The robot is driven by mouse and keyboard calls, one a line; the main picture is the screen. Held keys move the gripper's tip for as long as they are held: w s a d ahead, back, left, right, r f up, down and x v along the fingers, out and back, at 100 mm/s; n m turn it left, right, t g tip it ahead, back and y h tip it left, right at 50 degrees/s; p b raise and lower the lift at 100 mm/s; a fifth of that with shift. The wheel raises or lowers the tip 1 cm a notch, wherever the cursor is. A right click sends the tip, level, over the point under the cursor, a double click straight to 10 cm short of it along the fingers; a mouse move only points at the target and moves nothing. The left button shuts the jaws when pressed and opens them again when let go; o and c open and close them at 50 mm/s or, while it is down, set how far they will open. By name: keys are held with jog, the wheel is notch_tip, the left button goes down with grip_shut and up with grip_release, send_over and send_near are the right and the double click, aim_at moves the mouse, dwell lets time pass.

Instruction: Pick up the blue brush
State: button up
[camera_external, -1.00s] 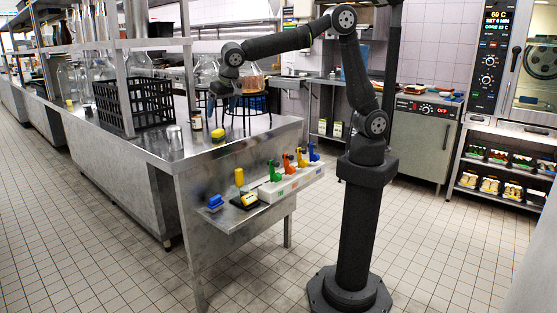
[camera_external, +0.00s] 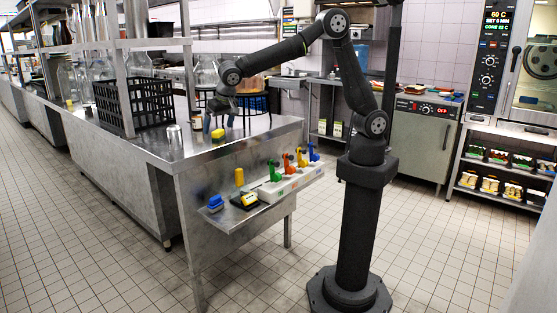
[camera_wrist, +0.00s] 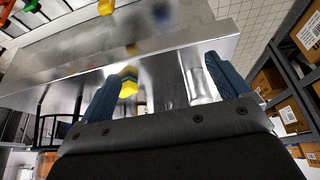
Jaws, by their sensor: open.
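Two blue things could be the blue brush: an upright blue item (camera_external: 313,153) at the right end of the white rack, and a low blue item (camera_external: 215,203) at the left end of the front shelf. I cannot tell their exact shapes at this size. My gripper (camera_external: 215,118) is open and empty above the near part of the steel counter, higher than the shelf and away from both. In the wrist view its blue-grey fingers (camera_wrist: 163,72) are spread apart, with a yellow block (camera_wrist: 128,84) on the counter beyond them. No blue brush is clear in that view.
Green (camera_external: 274,171), orange (camera_external: 288,163) and red (camera_external: 302,158) items stand in the white rack (camera_external: 290,186). A yellow-handled item (camera_external: 240,180) stands on the shelf. A metal cup (camera_external: 174,137), black crate (camera_external: 150,103) and black stand (camera_external: 262,102) occupy the counter.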

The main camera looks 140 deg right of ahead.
send_near(216, 203)
jog(key=shift+n, duration=0.4)
jog(key=d+f, duration=0.1)
jog(key=f, duration=0.1)
jog(key=s+d+f, duration=0.1)
jog(key=d+f, duration=0.1)
jog(key=shift+s+f, duration=0.1)
jog(key=shift+f, duration=0.1)
jog(key=shift+x, duration=3)
jog(key=shift+w, duration=0.2)
jog(key=shift+c, duration=0.2)
jog(key=c, duration=1.1)
